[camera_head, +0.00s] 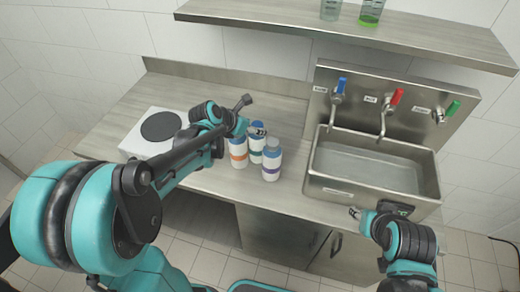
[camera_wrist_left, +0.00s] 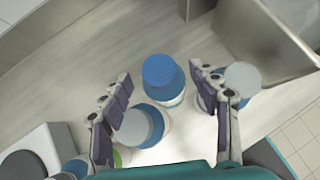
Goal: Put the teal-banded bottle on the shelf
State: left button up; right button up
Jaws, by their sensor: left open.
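Several white bottles stand close together on the counter. In the head view one has an orange band (camera_head: 238,154), one a purple band (camera_head: 271,168), and the one between them a greenish, teal-looking band (camera_head: 256,156), partly hidden. My left gripper (camera_head: 257,131) is open just above this group. In the left wrist view its spread fingers (camera_wrist_left: 161,72) frame a blue-capped bottle (camera_wrist_left: 162,70) and a grey-capped bottle (camera_wrist_left: 139,128). Bands are hard to read there. The wall shelf (camera_head: 300,26) is above the counter. My right gripper (camera_head: 355,212) is near the sink front, fingers unclear.
The sink (camera_head: 372,160) with blue, red and green tap handles is right of the bottles. A white hotplate (camera_head: 150,135) stands on the left. A clear glass (camera_head: 331,9) and a glass with green liquid (camera_head: 370,12) stand on the shelf; its left part is clear.

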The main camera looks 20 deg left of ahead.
pick_arm(q)
jog(key=b+x, duration=0.2)
jog(key=x, duration=0.4)
jog(key=shift+f, duration=0.1)
jog(key=shift+w+d+f, duration=0.1)
jog(key=shift+w+f, duration=0.2)
jog(key=shift+s+r, duration=0.1)
grip_shut()
jog(key=shift+s, duration=0.1)
